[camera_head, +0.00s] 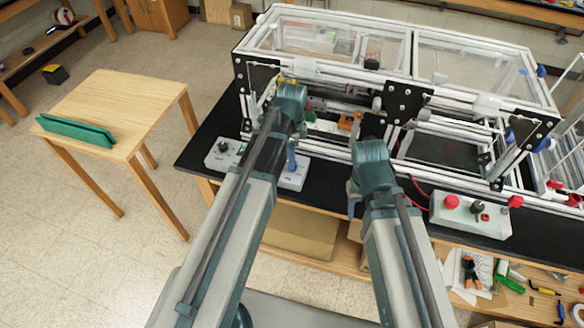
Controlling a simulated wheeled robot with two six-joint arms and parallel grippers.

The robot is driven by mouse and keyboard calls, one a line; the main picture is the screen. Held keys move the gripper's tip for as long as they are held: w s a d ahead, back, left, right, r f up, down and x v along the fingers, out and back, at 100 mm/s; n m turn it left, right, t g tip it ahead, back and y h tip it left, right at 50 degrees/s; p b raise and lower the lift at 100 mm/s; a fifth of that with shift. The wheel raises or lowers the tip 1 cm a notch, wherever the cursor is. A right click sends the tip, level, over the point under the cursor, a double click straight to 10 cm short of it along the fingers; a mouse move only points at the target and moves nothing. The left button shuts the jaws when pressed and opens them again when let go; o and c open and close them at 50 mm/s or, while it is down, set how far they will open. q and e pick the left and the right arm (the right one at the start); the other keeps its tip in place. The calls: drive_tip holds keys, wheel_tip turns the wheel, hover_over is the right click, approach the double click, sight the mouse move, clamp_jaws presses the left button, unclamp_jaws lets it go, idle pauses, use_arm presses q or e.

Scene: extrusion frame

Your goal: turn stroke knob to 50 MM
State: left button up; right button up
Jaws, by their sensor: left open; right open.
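A white control box (295,180) sits at the front left of the black bench top, partly hidden by my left arm. A dark knob (223,146) stands on its left part; its label and setting are too small to read, so I cannot tell if it is the stroke knob. My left gripper (291,160), open, hangs over the right part of this box; my arm hides much of it, and I cannot tell if it touches. My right gripper (353,198), open, is in front of the frame, between the two boxes, mostly hidden by its wrist.
An aluminium extrusion frame (470,45) with clear panels fills the back of the bench. A second box (470,214) with red buttons stands at right. A wooden table (125,95) with a green object (75,131) is at left. Tools lie on a lower shelf at right.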

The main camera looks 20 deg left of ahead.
use_arm(q)
wheel_tip(320, 180, down, 3)
drive_tip(key=shift+f+b, duration=0.2)
drive_tip(key=shift+b, duration=0.9)
use_arm(e)
wheel_tip(320, 180, down, 3)
drive_tip(key=shift+f, duration=0.2)
use_arm(q)
drive_tip(key=shift+r, duration=0.1)
clamp_jaws()
